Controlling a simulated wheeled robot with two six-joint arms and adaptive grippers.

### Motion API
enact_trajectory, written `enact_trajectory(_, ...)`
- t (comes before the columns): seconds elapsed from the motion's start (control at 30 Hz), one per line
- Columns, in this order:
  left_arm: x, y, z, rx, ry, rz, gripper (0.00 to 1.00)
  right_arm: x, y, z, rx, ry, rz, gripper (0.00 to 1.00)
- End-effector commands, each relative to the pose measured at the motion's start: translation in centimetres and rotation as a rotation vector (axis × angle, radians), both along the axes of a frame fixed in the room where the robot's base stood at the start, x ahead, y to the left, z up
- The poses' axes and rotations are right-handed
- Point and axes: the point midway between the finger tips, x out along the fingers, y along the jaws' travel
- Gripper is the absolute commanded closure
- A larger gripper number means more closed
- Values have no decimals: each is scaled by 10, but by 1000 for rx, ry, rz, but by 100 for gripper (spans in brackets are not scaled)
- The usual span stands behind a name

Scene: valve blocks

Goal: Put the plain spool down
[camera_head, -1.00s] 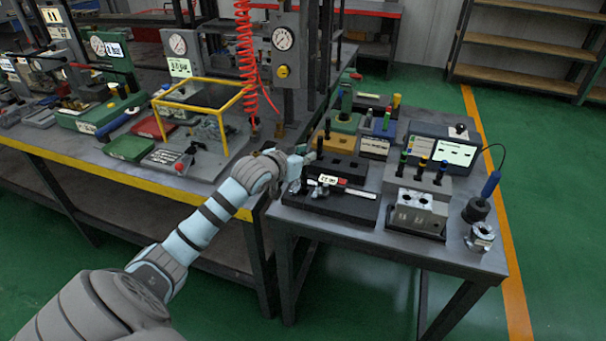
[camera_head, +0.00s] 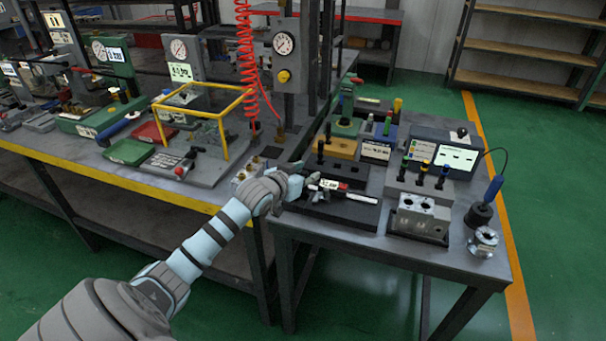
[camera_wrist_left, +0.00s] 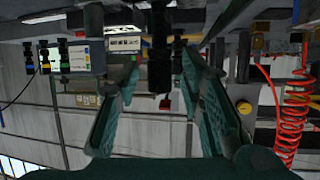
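My left gripper (camera_head: 306,184) is at the left end of the black block (camera_head: 345,205) on the small table. In the left wrist view its two teal fingers (camera_wrist_left: 158,72) stand apart. A dark cylinder (camera_wrist_left: 159,48), which looks like a plain black spool, lies between them with a gap on each side. The wrist view looks upside down, so the spool hangs from the top edge. In the head view the gripper covers that part of the block, and I cannot tell how the spool is seated. A black peg (camera_head: 320,150) stands behind. My right gripper is out of view.
A grey block with coloured-top spools (camera_head: 422,182), a metal valve block (camera_head: 418,222), a display box (camera_head: 450,157) and a round metal part (camera_head: 484,242) fill the table's right side. A yellow frame (camera_head: 222,115) stands on the bench to the left.

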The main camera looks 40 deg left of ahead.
Motion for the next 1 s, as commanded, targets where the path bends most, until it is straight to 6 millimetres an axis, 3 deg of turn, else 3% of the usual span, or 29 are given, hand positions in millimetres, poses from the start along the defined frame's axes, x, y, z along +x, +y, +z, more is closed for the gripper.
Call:
enact_trajectory(0.17,-14,-1,10,5,2,0,65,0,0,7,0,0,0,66)
enact_trajectory(0.5,-92,-13,45,10,6,-3,65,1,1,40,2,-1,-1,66)
enact_trajectory(0.6,-105,-15,50,6,3,-3,65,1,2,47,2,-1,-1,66)
enact_trajectory(0.9,-110,-14,47,1,2,3,65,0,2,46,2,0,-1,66)
enact_trajectory(0.97,-111,-7,35,5,18,20,65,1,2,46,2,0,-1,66)
enact_trajectory(1.0,-113,4,19,13,41,42,65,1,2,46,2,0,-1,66)
